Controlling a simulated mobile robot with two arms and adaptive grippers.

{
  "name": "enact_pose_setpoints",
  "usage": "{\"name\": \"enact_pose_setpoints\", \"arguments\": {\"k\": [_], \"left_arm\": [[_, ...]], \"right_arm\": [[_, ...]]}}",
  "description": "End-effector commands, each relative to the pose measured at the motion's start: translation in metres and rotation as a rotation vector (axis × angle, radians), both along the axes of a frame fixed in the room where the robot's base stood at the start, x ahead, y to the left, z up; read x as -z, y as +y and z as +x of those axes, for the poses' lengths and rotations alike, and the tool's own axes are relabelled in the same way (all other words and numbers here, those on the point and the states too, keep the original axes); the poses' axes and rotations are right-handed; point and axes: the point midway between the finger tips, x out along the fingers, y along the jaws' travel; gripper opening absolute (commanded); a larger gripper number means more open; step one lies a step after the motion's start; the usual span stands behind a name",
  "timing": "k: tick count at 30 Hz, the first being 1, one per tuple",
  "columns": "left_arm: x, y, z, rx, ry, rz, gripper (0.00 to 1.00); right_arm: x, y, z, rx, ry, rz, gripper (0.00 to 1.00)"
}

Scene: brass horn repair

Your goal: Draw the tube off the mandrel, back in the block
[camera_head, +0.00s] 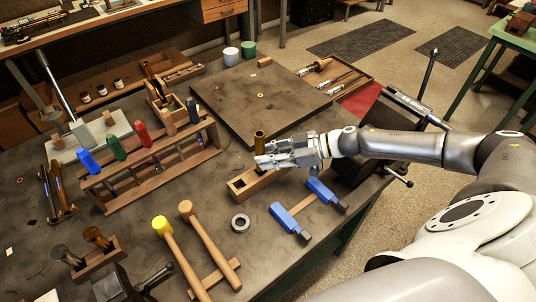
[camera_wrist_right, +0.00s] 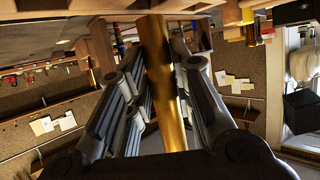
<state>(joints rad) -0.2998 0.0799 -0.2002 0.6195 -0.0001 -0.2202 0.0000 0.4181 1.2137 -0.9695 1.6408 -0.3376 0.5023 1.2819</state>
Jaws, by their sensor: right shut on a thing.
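A brass tube (camera_head: 260,136) stands upright in my right gripper (camera_head: 262,157). In the wrist view, the tube (camera_wrist_right: 166,85) runs between the two dark fingers, which are closed on its sides. The tube's lower part is hidden behind the gripper in the head view. A wooden block (camera_head: 268,182) lies on the bench just below and in front of the gripper, with a dark opening near its left end. Whether the tube touches the block cannot be told. I cannot pick out the mandrel with certainty. My left gripper is not in view.
Blue-headed clamps (camera_head: 283,221), a dark ring (camera_head: 240,222) and a yellow-headed mallet (camera_head: 162,226) lie in front of the block. A wooden tool rack (camera_head: 205,157) stands to the left. A large flat board (camera_head: 225,100) lies behind. A vise-like fixture (camera_head: 372,150) is at the right edge.

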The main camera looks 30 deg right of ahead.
Motion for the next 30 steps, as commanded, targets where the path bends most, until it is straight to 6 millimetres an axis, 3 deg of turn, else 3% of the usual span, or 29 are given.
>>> {"name": "enact_pose_setpoints", "arguments": {"k": [30], "left_arm": [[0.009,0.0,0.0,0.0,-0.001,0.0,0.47]], "right_arm": [[0.017,0.0,0.0,-0.001,0.001,0.001,0.0]]}}
